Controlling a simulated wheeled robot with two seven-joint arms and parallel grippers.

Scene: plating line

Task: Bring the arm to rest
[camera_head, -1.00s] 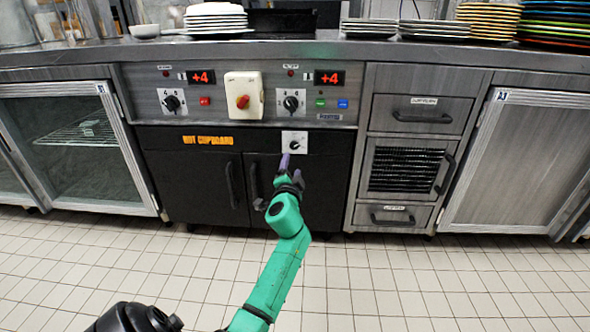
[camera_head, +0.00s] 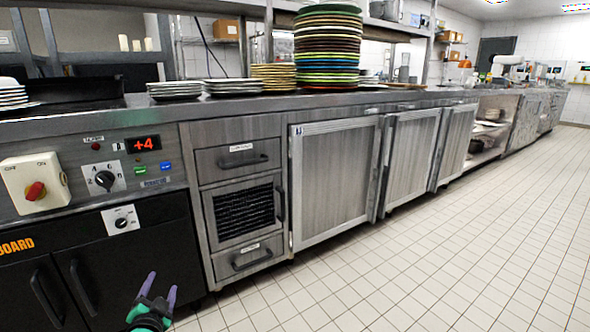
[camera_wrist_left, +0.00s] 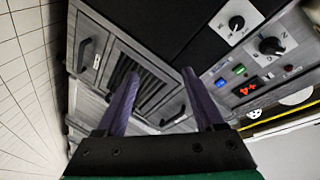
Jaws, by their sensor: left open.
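My left gripper (camera_head: 158,288) is low at the bottom of the head view, in front of the black hot cupboard doors (camera_head: 95,270). Its two purple fingers are spread apart with nothing between them. In the left wrist view the fingers of the left gripper (camera_wrist_left: 160,95) point toward the cupboard front, with the drawers and a vent grille beyond them. Most of the left arm is out of the head view. My right gripper is not seen.
The control panel has a red switch on a cream box (camera_head: 35,187) and a black knob (camera_head: 105,180). A steel drawer unit (camera_head: 238,130) and a steel door (camera_head: 335,185) stand to the right. Stacked plates (camera_head: 327,45) sit on the counter. The tiled floor (camera_head: 450,260) is clear.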

